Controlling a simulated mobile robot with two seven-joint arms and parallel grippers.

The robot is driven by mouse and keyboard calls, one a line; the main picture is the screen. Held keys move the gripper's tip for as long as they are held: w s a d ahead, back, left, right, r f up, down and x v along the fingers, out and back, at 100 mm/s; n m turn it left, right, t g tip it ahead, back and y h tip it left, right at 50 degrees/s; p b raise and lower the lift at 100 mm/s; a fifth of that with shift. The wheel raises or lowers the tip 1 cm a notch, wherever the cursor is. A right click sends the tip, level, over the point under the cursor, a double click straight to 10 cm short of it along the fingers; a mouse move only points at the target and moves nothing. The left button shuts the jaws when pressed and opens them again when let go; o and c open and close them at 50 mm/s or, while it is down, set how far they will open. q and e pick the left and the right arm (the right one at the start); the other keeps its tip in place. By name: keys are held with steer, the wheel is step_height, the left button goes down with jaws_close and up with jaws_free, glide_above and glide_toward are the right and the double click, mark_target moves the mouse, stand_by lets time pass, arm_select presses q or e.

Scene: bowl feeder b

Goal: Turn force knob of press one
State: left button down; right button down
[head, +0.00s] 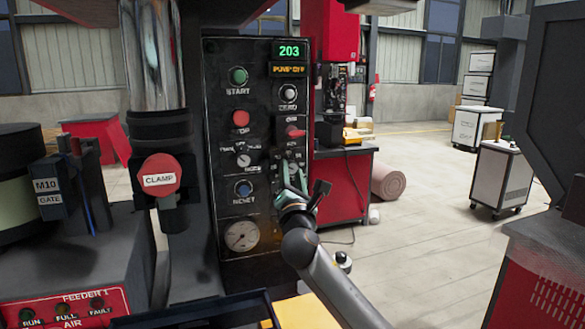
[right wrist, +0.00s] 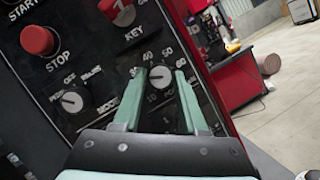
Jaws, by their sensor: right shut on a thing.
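The press's black control panel (head: 217,160) stands upright in the middle of the head view. My right gripper (head: 291,168) reaches its lower right part. In the right wrist view, a small round force knob (right wrist: 161,77) with a white pointer sits inside a dial with numbers up to 60. The green fingers of my right gripper (right wrist: 160,80) are on either side of the knob and shut on it. My left gripper is not in view.
A mode knob (right wrist: 72,102), a red stop button (right wrist: 39,40) and a red key switch (right wrist: 122,13) are close to the gripper. A red clamp button (head: 159,175) stands left of the panel. A green display (head: 289,51) reads 203. Open floor (head: 430,230) lies to the right.

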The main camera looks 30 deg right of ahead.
steer(key=m+p, duration=0.1)
steer(key=m+g, duration=0.1)
steer(key=m, duration=0.1)
steer(key=m+p, duration=0.1)
steer(key=shift+a+r+m+g+h+p, duration=0.1)
steer(key=shift+r+m+g+h+p, duration=0.2)
steer(key=shift+r+m+g+p, duration=0.1)
steer(key=m+g+p, duration=0.2)
steer(key=m+p, duration=0.1)
steer(key=m, duration=0.1)
steer(key=shift+r+m+p, duration=0.1)
steer(key=shift+m+p, duration=0.3)
steer(key=shift+m+g+p, duration=0.3)
steer(key=shift+m+p, duration=0.4)
steer(key=shift+m, duration=0.3)
steer(key=shift+m+g+y+p, duration=0.35)
steer(key=shift+m+y, duration=0.15)
steer(key=shift+m, duration=0.3)
steer(key=shift+c, duration=2.2)
jaws_free()
